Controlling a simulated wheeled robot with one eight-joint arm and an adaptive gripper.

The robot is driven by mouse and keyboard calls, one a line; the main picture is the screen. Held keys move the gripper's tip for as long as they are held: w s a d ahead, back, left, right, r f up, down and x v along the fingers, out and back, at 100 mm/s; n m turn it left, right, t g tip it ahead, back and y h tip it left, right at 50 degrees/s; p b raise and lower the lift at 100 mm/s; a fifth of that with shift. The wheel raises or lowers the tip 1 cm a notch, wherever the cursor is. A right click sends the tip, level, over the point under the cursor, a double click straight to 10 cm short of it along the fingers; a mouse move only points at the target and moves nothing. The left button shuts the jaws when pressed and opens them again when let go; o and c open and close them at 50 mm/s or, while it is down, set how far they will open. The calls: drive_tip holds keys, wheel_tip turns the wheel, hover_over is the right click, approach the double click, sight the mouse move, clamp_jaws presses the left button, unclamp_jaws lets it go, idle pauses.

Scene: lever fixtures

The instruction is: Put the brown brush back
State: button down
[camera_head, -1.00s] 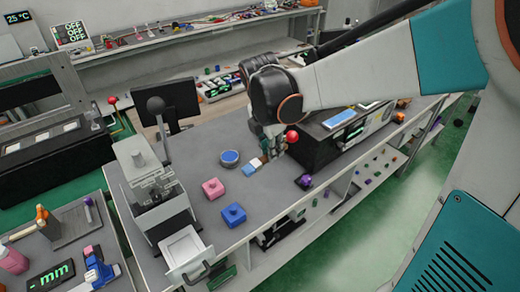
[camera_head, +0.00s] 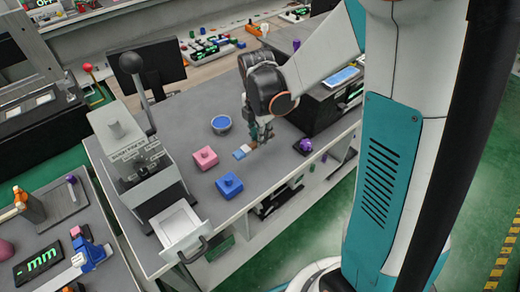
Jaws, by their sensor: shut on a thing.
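The brush (camera_head: 241,153) shows as a small piece with blue and white parts and a brown part near my fingers. It is at the middle of the grey bench (camera_head: 262,182), right of the pink block. My gripper (camera_head: 256,143) points down and is shut on the brush's brown end. The fingers hide part of the brush. I cannot tell whether it touches the bench top or hangs just above it.
A purple object (camera_head: 305,146) is near the front edge. A lever machine (camera_head: 140,165) stands at the left; a black box (camera_head: 315,108) is to the right.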

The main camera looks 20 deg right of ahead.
sight(261, 155)
drive_tip(key=shift+f+b, duration=0.85)
drive_tip(key=shift+f, duration=1.8)
drive_tip(key=shift+f, duration=0.1)
drive_tip(key=c, duration=1.5)
unclamp_jaws()
drive_tip(key=shift+c, duration=0.2)
drive_tip(key=r+p, duration=0.1)
drive_tip(key=r, duration=0.3)
drive_tip(key=r+p, duration=0.1)
drive_tip(key=r, duration=0.3)
drive_tip(key=r+p, duration=0.2)
drive_tip(key=r, duration=0.2)
drive_tip(key=shift+s+a+r, duration=0.15)
drive_tip(key=shift+s+a, duration=0.05)
drive_tip(key=shift+a, duration=0.1)
drive_tip(key=s+a+r+m+t, duration=0.1)
drive_tip(key=s+r+m+t, duration=0.2)
drive_tip(key=m, duration=0.7)
drive_tip(key=s+r+m+t, duration=0.4)
drive_tip(key=s+r+m, duration=0.4)
drive_tip(key=s+m, duration=0.3)
drive_tip(key=shift+s+a+r+m+y, duration=0.3)
drive_tip(key=shift+s+a, duration=0.1)
drive_tip(key=shift+s, duration=0.25)
